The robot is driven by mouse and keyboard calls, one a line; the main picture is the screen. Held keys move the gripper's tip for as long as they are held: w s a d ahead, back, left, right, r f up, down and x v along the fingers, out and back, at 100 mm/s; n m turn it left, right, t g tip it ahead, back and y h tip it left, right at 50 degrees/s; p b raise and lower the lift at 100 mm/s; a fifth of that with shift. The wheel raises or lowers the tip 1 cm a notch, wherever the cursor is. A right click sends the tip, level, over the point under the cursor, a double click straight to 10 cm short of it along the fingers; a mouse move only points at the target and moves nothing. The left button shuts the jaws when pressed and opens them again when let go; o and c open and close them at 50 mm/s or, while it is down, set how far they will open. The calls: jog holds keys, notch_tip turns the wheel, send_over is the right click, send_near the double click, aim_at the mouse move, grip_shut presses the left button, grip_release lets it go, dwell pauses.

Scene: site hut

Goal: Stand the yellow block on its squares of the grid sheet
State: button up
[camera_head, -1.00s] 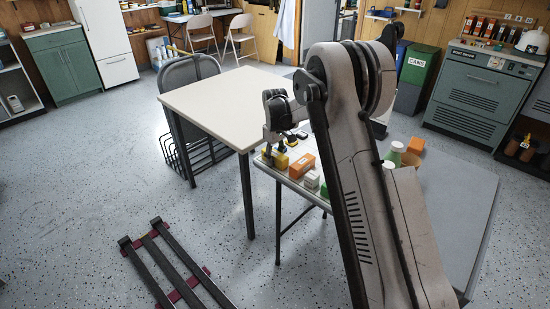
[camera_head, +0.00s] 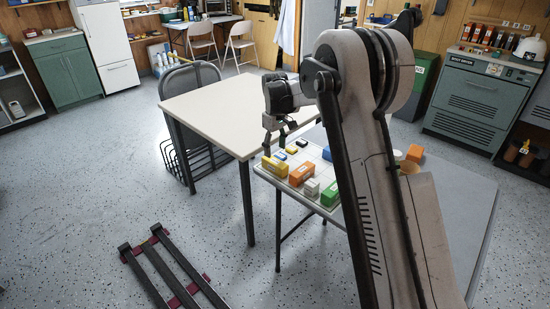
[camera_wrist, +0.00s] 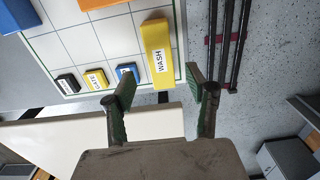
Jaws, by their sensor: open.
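The yellow block (camera_wrist: 158,42), labelled WASH, rests along one edge of the white grid sheet (camera_wrist: 118,35). It is long and lies with its label facing up in the wrist view; whether it fills its squares exactly I cannot tell. In the head view the yellow block (camera_head: 275,166) is at the table's left front corner. My gripper (camera_wrist: 158,92) is open and empty, its two fingers apart beyond the block's near end, not touching it. In the head view my gripper (camera_head: 275,145) hangs above the block.
Small black (camera_wrist: 67,84), yellow (camera_wrist: 96,79) and blue (camera_wrist: 127,73) tiles lie beside the block. Orange (camera_head: 302,173), pale (camera_head: 311,187) and green (camera_head: 331,193) blocks stand close to it. A larger cream table (camera_head: 215,105) adjoins behind.

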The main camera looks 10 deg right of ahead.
aim_at(275, 161)
notch_tip(275, 161, up, 4)
jog(key=shift+f, duration=0.25)
jog(key=s+r+m+t, duration=0.3)
jog(key=s+r, duration=1.5)
jog(key=s, duration=0.4)
jog(key=s+f+m+t, duration=0.1)
jog(key=s+f+t, duration=0.1)
jog(key=s, duration=0.9)
jog(key=s+f+m+t, duration=0.2)
jog(key=s+f, duration=0.1)
jog(key=s, duration=0.9)
jog(key=shift+s+f+m, duration=0.15)
jog(key=shift+s+m, duration=0.1)
jog(key=shift+m, duration=0.05)
